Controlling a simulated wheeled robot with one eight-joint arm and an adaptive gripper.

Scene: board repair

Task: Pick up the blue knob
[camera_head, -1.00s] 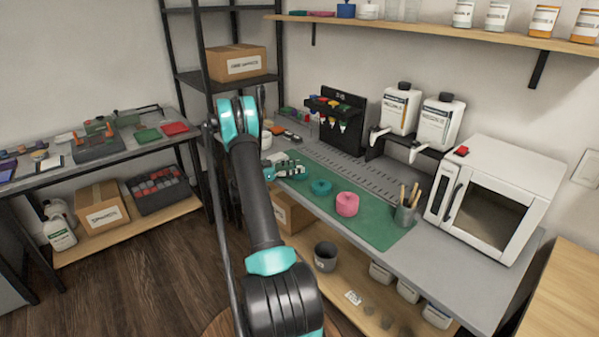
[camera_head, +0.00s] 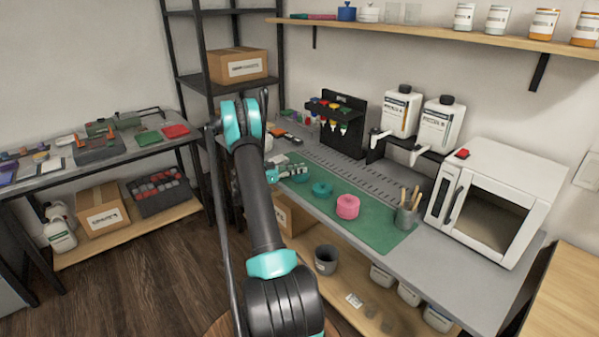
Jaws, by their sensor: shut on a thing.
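My gripper (camera_head: 290,173) is at the left end of the green mat, past the far end of my arm. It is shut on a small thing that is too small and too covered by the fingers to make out. I cannot pick out the blue knob for certain. A black rack (camera_head: 352,128) behind the bench holds small coloured pieces, among them red, yellow and green ones. A teal round spool (camera_head: 322,189) and a pink one (camera_head: 347,206) stand on the green mat (camera_head: 375,228), to the right of my gripper.
A cup of tools (camera_head: 405,219) and a white oven (camera_head: 490,205) stand to the right. Two white bottles (camera_head: 400,108) (camera_head: 436,124) stand on a raised stand behind. A perforated strip runs along the bench. A second bench (camera_head: 90,160) with parts is at the left.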

